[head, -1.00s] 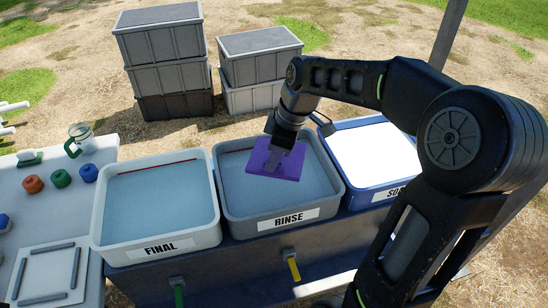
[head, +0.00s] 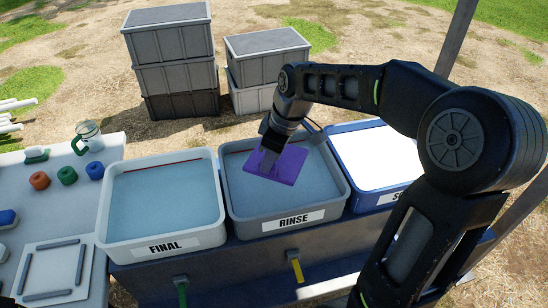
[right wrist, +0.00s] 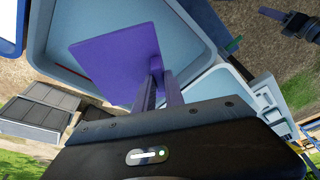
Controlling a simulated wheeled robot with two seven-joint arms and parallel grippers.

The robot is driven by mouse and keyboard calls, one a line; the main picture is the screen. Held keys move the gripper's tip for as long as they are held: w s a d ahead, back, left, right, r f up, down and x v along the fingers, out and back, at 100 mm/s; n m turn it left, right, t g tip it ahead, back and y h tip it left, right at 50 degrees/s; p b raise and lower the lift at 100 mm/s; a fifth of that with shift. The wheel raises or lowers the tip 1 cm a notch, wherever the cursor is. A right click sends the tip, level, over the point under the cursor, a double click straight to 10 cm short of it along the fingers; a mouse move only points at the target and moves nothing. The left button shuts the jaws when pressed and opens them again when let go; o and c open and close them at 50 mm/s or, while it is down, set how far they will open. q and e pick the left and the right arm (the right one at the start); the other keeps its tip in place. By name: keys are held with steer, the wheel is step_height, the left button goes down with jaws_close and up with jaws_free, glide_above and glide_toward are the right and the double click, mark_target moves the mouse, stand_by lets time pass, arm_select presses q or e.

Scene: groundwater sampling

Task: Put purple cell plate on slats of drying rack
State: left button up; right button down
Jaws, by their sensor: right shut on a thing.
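The purple cell plate (head: 284,168) is a flat square over the RINSE tub (head: 335,212), inside its outline. I cannot tell whether it touches the water. My right gripper (head: 269,159) is shut on one edge of the plate, which lies tilted in the head view. The right wrist view shows the plate (right wrist: 112,62) beyond the two fingers (right wrist: 158,88). A dark arm end at that view's top right seems to be my left gripper (right wrist: 272,14), too small to judge. A white square board with grey bars (head: 52,268) lies at lower left; I cannot tell whether it is the drying rack.
The FINAL tub (head: 150,252) stands left of RINSE, and a blue-rimmed tub (head: 362,207) right of it. A jug (head: 88,136) and coloured round caps (head: 67,175) stand on the left table. Stacked grey crates (head: 172,62) stand behind. My right arm crosses the right side.

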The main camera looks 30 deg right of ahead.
steer(key=w+a+m+h, duration=0.1)
steer(key=w+a+m, duration=0.2)
steer(key=a, duration=0.2)
steer(key=w+a+f+m, duration=0.1)
steer(key=w+a+m, duration=0.2)
steer(key=a, duration=0.3)
steer(key=shift+w+a+f+m+t+h, duration=0.15)
steer(key=shift+w+a+m+t+h, duration=0.15)
steer(key=shift+w+m+h, duration=0.1)
